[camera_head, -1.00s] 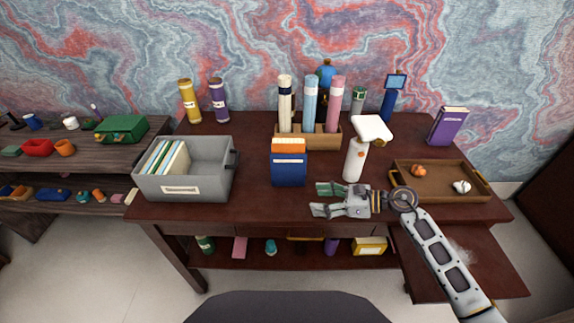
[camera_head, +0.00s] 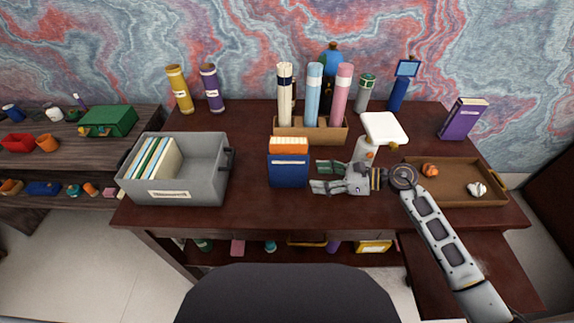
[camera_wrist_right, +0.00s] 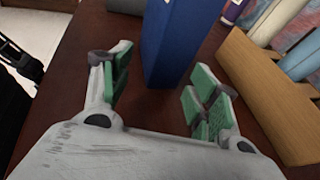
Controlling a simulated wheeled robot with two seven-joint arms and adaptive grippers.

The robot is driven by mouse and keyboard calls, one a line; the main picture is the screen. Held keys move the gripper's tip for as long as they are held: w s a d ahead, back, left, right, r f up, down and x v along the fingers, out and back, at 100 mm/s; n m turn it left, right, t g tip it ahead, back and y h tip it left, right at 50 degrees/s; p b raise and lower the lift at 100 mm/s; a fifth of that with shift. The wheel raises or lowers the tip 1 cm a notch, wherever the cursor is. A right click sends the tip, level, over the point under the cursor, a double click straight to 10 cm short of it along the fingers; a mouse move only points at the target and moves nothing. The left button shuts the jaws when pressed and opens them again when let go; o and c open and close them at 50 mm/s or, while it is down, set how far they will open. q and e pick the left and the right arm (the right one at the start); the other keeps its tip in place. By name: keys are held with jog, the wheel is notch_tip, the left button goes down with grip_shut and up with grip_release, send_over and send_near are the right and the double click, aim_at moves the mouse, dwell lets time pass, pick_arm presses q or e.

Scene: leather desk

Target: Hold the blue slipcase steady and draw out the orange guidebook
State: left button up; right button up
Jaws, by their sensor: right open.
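The blue slipcase (camera_head: 288,171) stands upright near the middle of the desk. The orange guidebook (camera_head: 288,145) sits in it, with its top part showing above the slipcase's upper edge. My right gripper (camera_head: 318,178) is open and empty, just right of the slipcase, with its fingers pointing left toward it. In the right wrist view the slipcase (camera_wrist_right: 178,40) stands ahead of the open fingers (camera_wrist_right: 155,82), close to them and not gripped. The guidebook does not show in that view. My left gripper is not in view.
A grey file box (camera_head: 184,183) stands at the left. A wooden holder (camera_head: 310,133) with upright tubes is behind the slipcase. A white-topped lamp (camera_head: 384,127) stands behind my right gripper, and a wooden tray (camera_head: 450,186) lies at the right. The desk is clear between box and slipcase.

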aim_at(300, 176)
dwell(0.4)
jog(key=shift+x, duration=3.6)
jog(key=shift+b+x, duration=0.6)
jog(key=shift+x, duration=0.4)
jog(key=shift+w+a+f, duration=0.1)
jog(key=shift+a+f, duration=0.05)
jog(key=shift+a, duration=0.2)
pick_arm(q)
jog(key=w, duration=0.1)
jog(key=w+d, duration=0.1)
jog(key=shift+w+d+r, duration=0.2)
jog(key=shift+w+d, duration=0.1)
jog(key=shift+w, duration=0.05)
pick_arm(e)
grip_shut()
